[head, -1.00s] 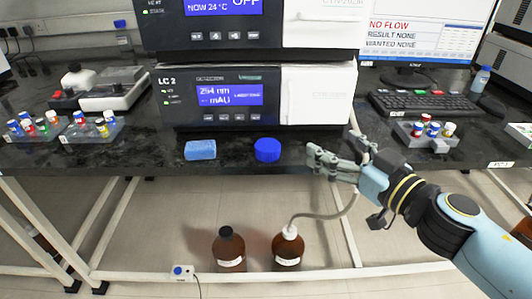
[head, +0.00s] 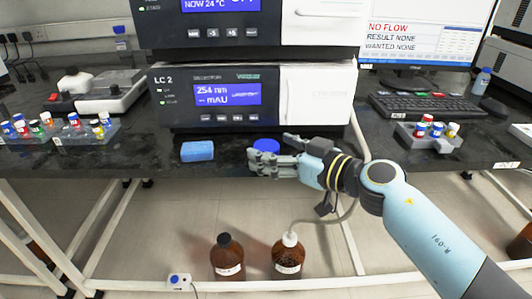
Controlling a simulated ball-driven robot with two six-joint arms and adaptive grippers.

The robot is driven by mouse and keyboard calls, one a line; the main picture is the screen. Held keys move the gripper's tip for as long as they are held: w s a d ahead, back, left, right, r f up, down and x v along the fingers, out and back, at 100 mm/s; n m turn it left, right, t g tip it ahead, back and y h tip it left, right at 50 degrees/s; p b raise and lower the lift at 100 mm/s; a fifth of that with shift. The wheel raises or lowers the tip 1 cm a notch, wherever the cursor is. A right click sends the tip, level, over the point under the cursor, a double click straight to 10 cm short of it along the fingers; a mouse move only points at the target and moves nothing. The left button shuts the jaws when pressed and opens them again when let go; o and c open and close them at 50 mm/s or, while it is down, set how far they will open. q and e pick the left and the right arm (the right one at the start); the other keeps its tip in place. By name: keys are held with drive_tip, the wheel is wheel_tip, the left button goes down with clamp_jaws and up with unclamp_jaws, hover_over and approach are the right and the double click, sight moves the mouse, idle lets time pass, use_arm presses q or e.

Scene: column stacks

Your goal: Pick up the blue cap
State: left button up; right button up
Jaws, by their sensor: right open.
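The blue cap (head: 266,145) stands on the dark bench top near its front edge, below the LC 2 unit. Its lower part is hidden behind my right gripper (head: 254,162). My right gripper is open, its fingers pointing left, in front of the cap. I cannot tell whether a finger touches the cap. My left gripper is not in view.
A blue sponge (head: 197,151) lies just left of the cap. The LC 2 unit (head: 290,98) stands close behind. Vial racks (head: 88,132) are at the left, another (head: 428,137) at the right. Two brown bottles (head: 228,257) stand below the bench, a tube rising from one.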

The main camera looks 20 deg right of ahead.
drive_tip(key=shift+w+a, duration=0.15)
drive_tip(key=shift+w, duration=0.15)
drive_tip(key=c, duration=0.9)
drive_tip(key=shift+o, duration=0.2)
drive_tip(key=shift+r, duration=0.1)
drive_tip(key=shift+r+p, duration=0.5)
drive_tip(key=shift+p, duration=0.05)
drive_tip(key=shift+r+p, duration=0.4)
drive_tip(key=shift+r, duration=0.1)
drive_tip(key=f+v, duration=0.2)
drive_tip(key=v, duration=1.6)
drive_tip(key=shift+s+f, duration=0.15)
drive_tip(key=shift+f, duration=0.55)
